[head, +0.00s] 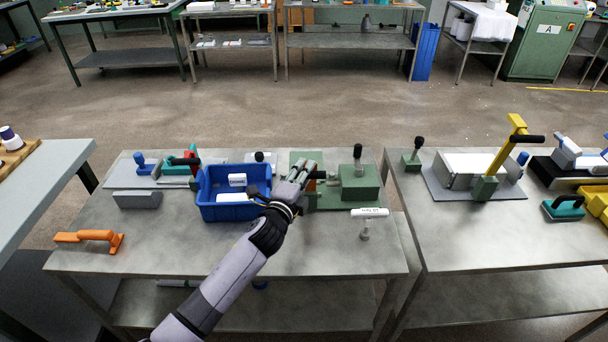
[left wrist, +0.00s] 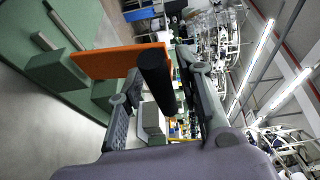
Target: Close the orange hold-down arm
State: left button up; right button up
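The orange hold-down arm (left wrist: 120,62) shows in the left wrist view as a flat orange bar, with a black cylindrical handle (left wrist: 157,85) at its end. It belongs to the green fixture (head: 360,182) on the middle table; in the head view my gripper mostly hides it. My left gripper (head: 304,168) is at the left part of this fixture. In the left wrist view its fingers (left wrist: 158,62) are apart, with the black handle between them. I cannot tell whether either finger touches the handle. My right gripper is not in view.
A blue bin (head: 232,213) with white items stands left of the fixture. A separate orange handled tool (head: 90,238) lies at the table's left. A yellow-armed press (head: 505,150) is on the right table.

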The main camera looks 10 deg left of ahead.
pick_arm(q)
jog(key=c, duration=0.7)
jog(key=shift+f, duration=0.1)
jog(key=shift+f, duration=0.1)
